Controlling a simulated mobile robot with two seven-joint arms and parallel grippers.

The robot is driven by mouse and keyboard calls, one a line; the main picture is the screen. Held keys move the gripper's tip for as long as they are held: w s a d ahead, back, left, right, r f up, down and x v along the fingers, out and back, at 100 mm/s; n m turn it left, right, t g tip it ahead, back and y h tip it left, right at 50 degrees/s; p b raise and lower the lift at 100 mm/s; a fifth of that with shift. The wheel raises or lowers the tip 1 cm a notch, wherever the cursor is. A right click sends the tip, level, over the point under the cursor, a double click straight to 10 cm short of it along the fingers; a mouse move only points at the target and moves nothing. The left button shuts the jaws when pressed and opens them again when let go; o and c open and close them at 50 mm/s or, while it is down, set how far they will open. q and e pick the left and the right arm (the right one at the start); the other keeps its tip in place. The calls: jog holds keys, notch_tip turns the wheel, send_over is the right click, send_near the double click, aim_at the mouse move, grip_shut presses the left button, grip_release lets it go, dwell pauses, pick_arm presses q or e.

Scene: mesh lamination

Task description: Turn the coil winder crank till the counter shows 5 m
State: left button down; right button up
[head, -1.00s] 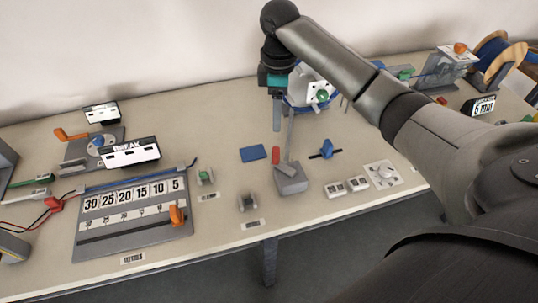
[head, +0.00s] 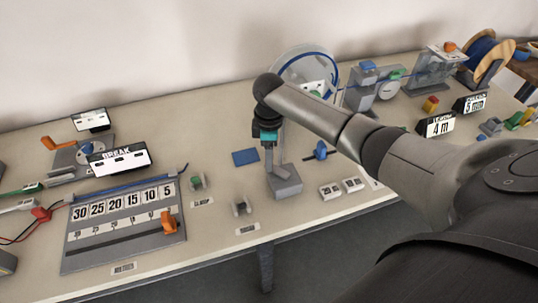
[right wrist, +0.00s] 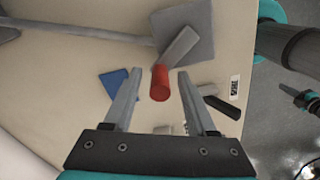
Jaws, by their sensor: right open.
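The counter sign (head: 437,125) reads 4 m in the head view. A clear disc with a blue coil (head: 305,62) stands behind my right arm. A grey base block (head: 284,182) carries an upright post. In the right wrist view a red cylindrical handle (right wrist: 160,83) on a grey arm (right wrist: 180,46) is by the square base (right wrist: 186,33). I take it for the crank handle but cannot be sure. My right gripper (head: 268,162) points down beside the post, open. Its fingers (right wrist: 159,74) flank the red handle in the picture; I cannot tell contact. In the head view, the handle is hidden. My left gripper is not in view.
A blue pad (head: 245,157) lies left of the post. A numbered board (head: 125,222) and a BREAK sign (head: 118,158) are at left. A second sign (head: 475,103) and a wire spool (head: 485,60) stand at the back right. The table's front edge is close to the base.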

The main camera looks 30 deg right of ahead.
grip_shut()
dwell(0.4)
